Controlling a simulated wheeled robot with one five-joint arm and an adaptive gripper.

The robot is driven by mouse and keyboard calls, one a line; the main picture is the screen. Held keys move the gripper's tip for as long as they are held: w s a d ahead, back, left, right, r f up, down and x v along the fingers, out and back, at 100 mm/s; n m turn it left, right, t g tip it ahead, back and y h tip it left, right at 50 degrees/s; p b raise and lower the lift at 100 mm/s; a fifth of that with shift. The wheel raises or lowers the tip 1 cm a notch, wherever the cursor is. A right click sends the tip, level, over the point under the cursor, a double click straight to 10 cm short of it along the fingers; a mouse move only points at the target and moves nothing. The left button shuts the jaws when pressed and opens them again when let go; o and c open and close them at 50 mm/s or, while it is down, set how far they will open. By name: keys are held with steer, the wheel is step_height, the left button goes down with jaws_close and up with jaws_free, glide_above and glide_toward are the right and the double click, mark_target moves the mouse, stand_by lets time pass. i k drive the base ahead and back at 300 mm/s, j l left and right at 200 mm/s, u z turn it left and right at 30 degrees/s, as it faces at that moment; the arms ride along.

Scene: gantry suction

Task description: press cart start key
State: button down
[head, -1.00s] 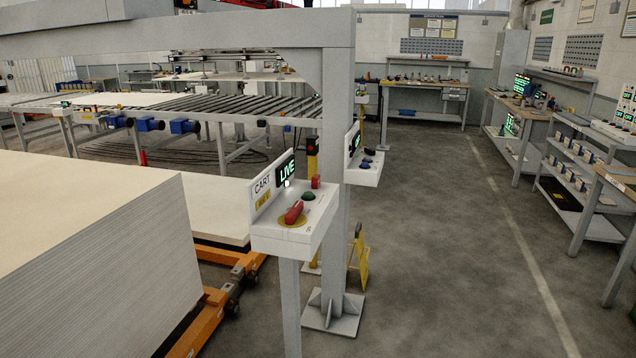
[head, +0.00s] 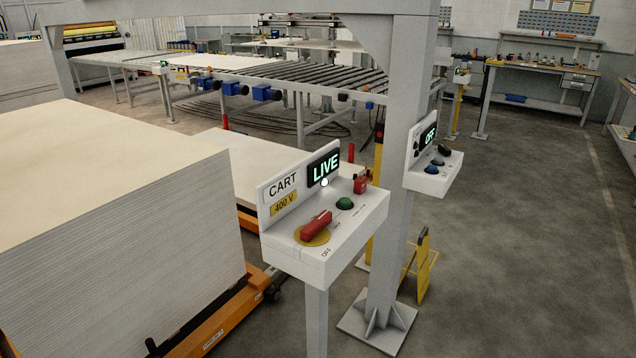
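The white cart control box (head: 318,262) stands on a grey post in the middle of the head view. Its back panel carries a "CART" label (head: 283,186), a yellow "400 V" tag (head: 284,204) and a display (head: 323,168) reading "LIVE" in green. A small white lamp (head: 325,182) is lit below the display. On the sloped top are a red rotary handle (head: 317,224) on a yellow disc, a green round button (head: 344,203) and a small red part (head: 361,185) at the far right end. My gripper is not in view.
A second box (head: 434,178) with a display reading "OFF" is fixed by the grey gantry column (head: 393,190). A tall board stack (head: 120,240) on an orange cart (head: 225,318) stands left. A yellow stand (head: 421,266) is beside the column. Floor on the right is clear.

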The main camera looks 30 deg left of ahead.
mark_target(344, 201)
steer(key=i+u, duration=0.3)
steer(key=u, duration=0.15)
steer(key=i+l+u, duration=0.1)
steer(key=i+u, duration=0.2)
steer(key=u, duration=0.15)
steer(key=i+l+u, duration=0.2)
steer(key=u, duration=0.25)
steer(key=i+u, duration=0.15)
steer(key=u, duration=0.35)
steer(key=i+l+u, duration=0.15)
steer(key=u, duration=0.3)
steer(key=i+l+u, duration=0.1)
steer(key=u, duration=0.4)
steer(key=i+l+u, duration=0.15)
steer(key=u, duration=0.3)
steer(key=i+l+u, duration=0.1)
steer(key=u, duration=0.35)
steer(key=l+u, duration=0.4)
steer(key=i+l+u, duration=0.15)
steer(key=u, duration=0.3)
